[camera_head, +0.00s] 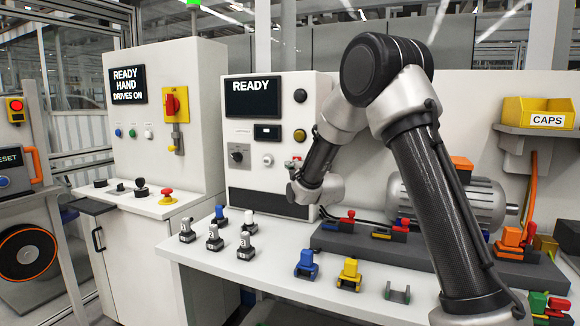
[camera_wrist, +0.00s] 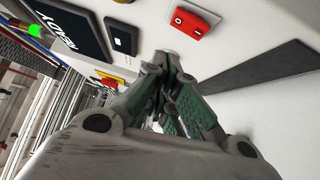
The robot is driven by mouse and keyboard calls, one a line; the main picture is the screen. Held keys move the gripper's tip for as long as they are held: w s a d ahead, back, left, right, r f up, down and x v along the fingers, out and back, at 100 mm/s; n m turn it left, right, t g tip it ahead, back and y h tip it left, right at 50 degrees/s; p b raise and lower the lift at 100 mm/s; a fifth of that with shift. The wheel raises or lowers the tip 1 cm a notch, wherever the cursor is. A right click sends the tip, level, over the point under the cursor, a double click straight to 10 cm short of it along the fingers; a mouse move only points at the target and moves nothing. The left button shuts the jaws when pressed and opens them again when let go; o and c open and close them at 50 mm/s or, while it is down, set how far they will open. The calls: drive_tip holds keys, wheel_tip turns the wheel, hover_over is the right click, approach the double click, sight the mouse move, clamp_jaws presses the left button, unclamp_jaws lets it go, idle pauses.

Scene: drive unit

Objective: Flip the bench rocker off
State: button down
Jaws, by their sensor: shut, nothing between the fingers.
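The bench rocker (camera_wrist: 190,21) is a red switch plate with white marks on the white panel in the wrist view. Its tilt is too small to tell. In the head view its spot on the cabinet front (camera_head: 268,215) is mostly covered by my gripper (camera_head: 291,172). My gripper, also in the wrist view (camera_wrist: 165,58), is shut and empty. Its fingertips point at the panel a little below the rocker in that picture; I cannot tell whether they touch it.
The READY screen (camera_head: 252,97), a black knob (camera_head: 238,154) and round buttons share the panel. Below on the bench stand several small grey-based blocks with coloured tops (camera_head: 245,249), coloured connectors (camera_head: 349,274) and a motor (camera_head: 482,200). A yellow CAPS bin (camera_head: 540,113) is at right.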

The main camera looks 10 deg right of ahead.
drive_tip(key=s, duration=0.5)
drive_tip(key=shift+s+d+r, duration=0.1)
drive_tip(key=shift+d+r, duration=0.2)
drive_tip(key=shift+d, duration=0.1)
